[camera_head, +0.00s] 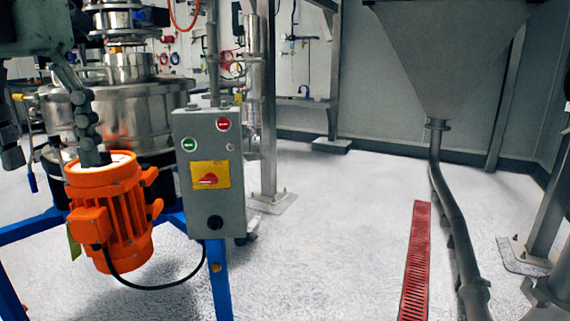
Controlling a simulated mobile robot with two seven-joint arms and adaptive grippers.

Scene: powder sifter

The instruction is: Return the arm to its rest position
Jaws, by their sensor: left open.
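My left gripper (52,156) hangs down from the top left corner. Its dark jointed fingers are spread apart and empty, one at the picture's left edge and one over the top of the orange motor (118,205). I cannot tell whether that finger touches the motor. The body of my left arm is mostly cut off by the frame. My right gripper and right arm are not in view.
A steel sifter (125,110) stands behind the gripper on a blue frame (220,285). A grey control box (208,150) with green and red buttons is to its right. A hopper (445,50), pipe (452,220) and red floor grate (417,260) stand right. The middle floor is clear.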

